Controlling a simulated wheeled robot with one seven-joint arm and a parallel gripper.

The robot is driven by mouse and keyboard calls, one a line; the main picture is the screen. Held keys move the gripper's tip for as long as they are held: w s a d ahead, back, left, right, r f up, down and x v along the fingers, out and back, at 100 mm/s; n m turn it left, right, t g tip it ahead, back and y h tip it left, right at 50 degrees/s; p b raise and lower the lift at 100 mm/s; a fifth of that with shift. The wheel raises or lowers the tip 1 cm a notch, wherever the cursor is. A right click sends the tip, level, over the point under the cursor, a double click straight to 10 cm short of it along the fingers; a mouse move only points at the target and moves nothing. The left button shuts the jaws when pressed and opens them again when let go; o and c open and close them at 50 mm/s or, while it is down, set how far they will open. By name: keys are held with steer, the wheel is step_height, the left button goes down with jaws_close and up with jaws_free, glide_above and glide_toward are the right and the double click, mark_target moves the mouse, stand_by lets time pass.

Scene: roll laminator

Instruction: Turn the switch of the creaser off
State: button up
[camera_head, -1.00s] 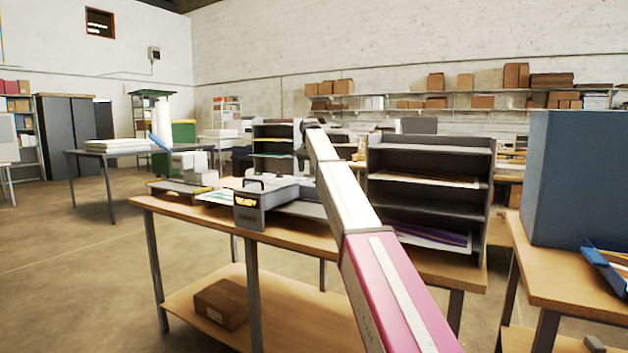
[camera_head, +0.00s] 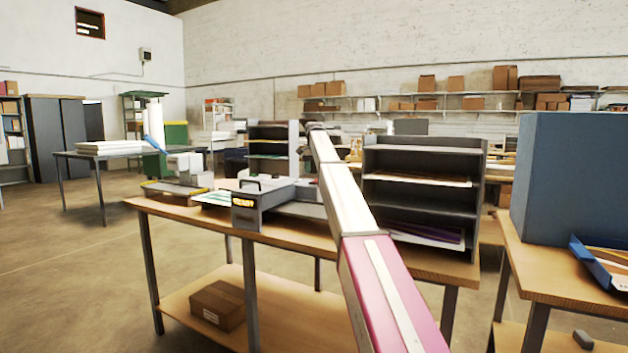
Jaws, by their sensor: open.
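A smaller pale machine (camera_head: 187,170) stands at the table's left end. I cannot tell for sure which is the creaser, and no switch can be made out at this size. My arm reaches from the bottom right up over the table, to the right of the grey machine. My gripper cannot be made out at the arm's far end.
A dark paper rack (camera_head: 420,190) stands on the table right of my arm. A large blue-grey box (camera_head: 575,180) and a blue tray (camera_head: 598,268) sit on the right table. A cardboard box (camera_head: 217,305) lies on the lower shelf. The floor at left is clear.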

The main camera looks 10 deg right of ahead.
mark_target(314, 182)
step_height(314, 182, down, 4)
steer(key=shift+f, duration=0.15)
steer(key=c, duration=0.9)
steer(key=shift+w+d+g+y, duration=0.1)
steer(key=shift+w+g+y, duration=0.05)
steer(key=shift+g+y, duration=0.3)
steer(key=o, duration=0.9)
steer(key=shift+r, duration=0.25)
